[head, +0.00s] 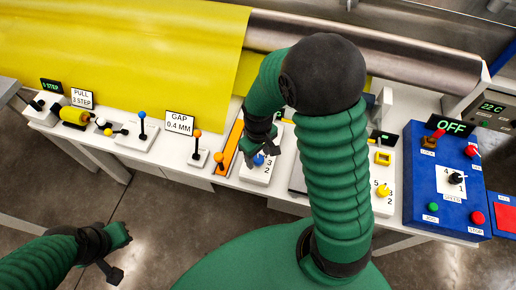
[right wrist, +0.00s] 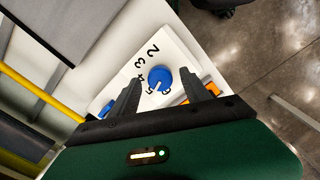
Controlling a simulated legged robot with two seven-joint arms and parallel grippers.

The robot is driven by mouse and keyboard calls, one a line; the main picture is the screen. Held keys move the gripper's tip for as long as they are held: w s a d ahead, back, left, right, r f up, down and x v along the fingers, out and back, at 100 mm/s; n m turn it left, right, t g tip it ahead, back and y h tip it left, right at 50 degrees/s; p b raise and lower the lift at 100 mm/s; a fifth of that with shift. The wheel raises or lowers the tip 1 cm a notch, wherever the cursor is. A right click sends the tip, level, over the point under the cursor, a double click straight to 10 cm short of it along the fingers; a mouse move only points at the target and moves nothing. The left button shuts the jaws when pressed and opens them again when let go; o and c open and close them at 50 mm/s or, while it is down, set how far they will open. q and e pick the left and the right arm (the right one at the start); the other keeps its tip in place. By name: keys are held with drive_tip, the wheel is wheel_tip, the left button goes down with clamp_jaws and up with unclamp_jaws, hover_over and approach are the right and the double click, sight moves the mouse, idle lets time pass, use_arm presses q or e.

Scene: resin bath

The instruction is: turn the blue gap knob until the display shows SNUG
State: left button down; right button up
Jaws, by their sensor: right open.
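The blue gap knob (right wrist: 160,80) is on a white panel with printed numbers; its white pointer is directed at about the 5. My right gripper (right wrist: 168,84) is open, one finger on each side of the knob in the right wrist view; I cannot tell whether they touch it. In the head view the knob (head: 258,160) shows just below the right gripper (head: 261,150), partly covered by it. No display reading SNUG shows; my right arm hides part of the area behind the knob. My left gripper (head: 120,256) is apart from the bench at lower left and looks open.
A GAP 0.4 MM card (head: 180,123) stands left of the knob. An orange-topped lever (head: 197,145) and a blue-topped lever (head: 142,127) stand farther left. A yellow knob (head: 383,191) and a blue box (head: 421,190) with an OFF display (head: 450,127) are to the right.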

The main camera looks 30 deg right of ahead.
sight(258, 158)
wheel_tip(258, 158, up, 16)
drive_tip(key=p, duration=0.3)
drive_tip(key=shift+r, duration=0.25)
drive_tip(key=s+a+f+m+t+p, duration=0.2)
drive_tip(key=s+a+f, duration=0.2)
drive_tip(key=shift+s+a+f+t, duration=0.2)
drive_tip(key=shift+a+f+t, duration=0.1)
drive_tip(key=shift+f, duration=0.05)
